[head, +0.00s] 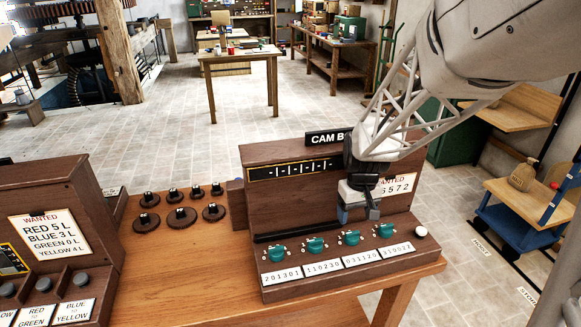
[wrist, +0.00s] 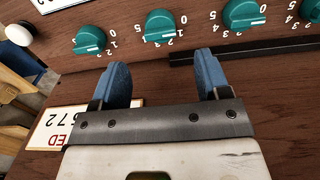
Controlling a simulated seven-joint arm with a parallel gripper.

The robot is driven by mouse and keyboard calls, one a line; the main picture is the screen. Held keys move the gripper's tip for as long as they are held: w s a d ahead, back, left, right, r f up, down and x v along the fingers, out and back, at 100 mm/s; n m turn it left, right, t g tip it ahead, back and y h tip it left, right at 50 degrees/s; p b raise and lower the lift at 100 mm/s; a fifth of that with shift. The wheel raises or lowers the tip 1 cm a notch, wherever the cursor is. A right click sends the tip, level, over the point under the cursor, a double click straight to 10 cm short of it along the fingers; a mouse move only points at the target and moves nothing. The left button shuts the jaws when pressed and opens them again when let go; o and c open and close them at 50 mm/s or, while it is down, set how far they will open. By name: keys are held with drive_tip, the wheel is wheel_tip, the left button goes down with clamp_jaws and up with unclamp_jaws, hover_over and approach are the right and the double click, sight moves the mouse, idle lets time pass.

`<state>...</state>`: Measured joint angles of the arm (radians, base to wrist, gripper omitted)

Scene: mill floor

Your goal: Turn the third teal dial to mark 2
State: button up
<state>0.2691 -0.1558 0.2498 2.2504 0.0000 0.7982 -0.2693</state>
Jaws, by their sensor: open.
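Several teal dials sit in a row on the sloped front of a wooden cam box. Counted from the left in the head view, the third teal dial (head: 351,237) is above the card reading 031120. It also shows in the wrist view (wrist: 160,25), where the row appears reversed; white numbers surround it, but its exact setting is unclear. My gripper (head: 358,214) is open and empty, above and behind that dial. In the wrist view, its blue fingers (wrist: 161,65) are spread, with the third dial beyond the gap between them, apart from both.
A white knob (head: 421,231) is at the row's right end. Neighbouring teal dials (head: 315,244) (head: 383,230) flank the third. A black bar (head: 283,232) lies behind the row. A WANTED card (head: 402,184) is partly hidden by my gripper. Dark round knobs (head: 182,216) stand left of the box.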

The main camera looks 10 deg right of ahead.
sight(353, 232)
drive_tip(key=shift+f, duration=0.1)
drive_tip(key=shift+f, duration=3.75)
drive_tip(key=c, duration=0.9)
